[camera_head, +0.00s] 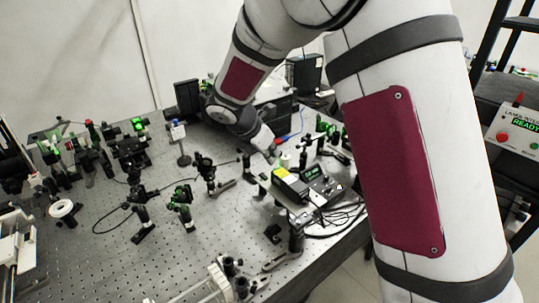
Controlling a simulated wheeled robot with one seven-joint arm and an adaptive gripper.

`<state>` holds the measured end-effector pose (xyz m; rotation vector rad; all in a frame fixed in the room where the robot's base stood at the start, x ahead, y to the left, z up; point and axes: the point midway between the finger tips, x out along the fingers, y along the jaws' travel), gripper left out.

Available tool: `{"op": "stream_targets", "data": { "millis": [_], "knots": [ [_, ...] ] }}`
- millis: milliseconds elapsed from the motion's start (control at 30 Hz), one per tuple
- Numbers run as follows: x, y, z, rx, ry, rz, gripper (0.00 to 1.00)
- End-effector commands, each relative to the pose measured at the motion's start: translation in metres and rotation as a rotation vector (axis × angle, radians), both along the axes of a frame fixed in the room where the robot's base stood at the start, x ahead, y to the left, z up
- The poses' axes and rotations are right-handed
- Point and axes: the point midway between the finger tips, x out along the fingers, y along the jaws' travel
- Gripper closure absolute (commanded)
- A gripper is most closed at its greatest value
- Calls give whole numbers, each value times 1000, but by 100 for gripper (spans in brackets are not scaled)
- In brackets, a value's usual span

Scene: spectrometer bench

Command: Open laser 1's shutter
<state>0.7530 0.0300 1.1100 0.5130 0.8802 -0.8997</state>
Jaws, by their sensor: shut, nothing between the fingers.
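A black laser-like box with a yellow label (290,186) stands on a raised mount at the right of the optical table. I cannot read a label that marks it as laser 1, and I cannot make out its shutter. A dark control box with a small green display (319,180) is beside it on the right. My arm reaches down from the top, and my gripper (275,155) is small and partly hidden at its end. It is shut and empty, just behind the yellow-labelled box in the picture; I cannot tell whether it touches anything.
The perforated optical table (190,262) holds several mounted optics at left and centre. Black cables (335,218) lie at its right edge. A white interlock panel (516,136) reading READY, with red and green buttons, is at the far right.

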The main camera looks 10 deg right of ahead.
Motion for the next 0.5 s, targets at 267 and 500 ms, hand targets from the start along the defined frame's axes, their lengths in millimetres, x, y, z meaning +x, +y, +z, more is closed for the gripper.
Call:
{"op": "stream_targets", "data": {
  "millis": [267, 500],
  "knots": [
    [1, -5, 3, 56, 24, -2, 100],
    [4, -12, 6, 141, 60, -6, 100]
  ]
}}
